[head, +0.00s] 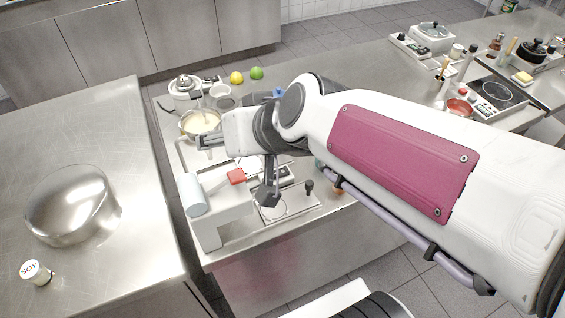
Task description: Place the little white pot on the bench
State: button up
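A small white pot marked "SOY" (36,272) stands on the left steel bench (95,125), near its front corner and in front of a large steel bowl. A small white jug (222,97) stands on the middle counter, behind my wrist. My arm reaches in from the right over the middle counter. My gripper (268,193) is mostly hidden behind my wrist. A dark finger-like part shows below it, above the counter. I cannot tell whether it is open, or whether anything is between its fingers. The soy pot is well to the left, apart from the gripper.
The large steel bowl (68,205) takes up much of the left bench's front. The middle counter is crowded: a pan of pale liquid (201,122), a white machine (215,212), a lemon (237,78) and a lime (257,73). The left bench's back is clear. A gap separates the benches.

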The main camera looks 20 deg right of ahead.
jog(key=s+d+f+g+h, duration=0.1)
jog(key=s+d, duration=0.2)
jog(key=s, duration=0.4)
jog(key=s+d+f+g+h, duration=0.2)
jog(key=s+d, duration=0.1)
jog(key=s, duration=0.4)
jog(key=shift+s+d+n+g, duration=0.3)
jog(key=shift+n, duration=0.1)
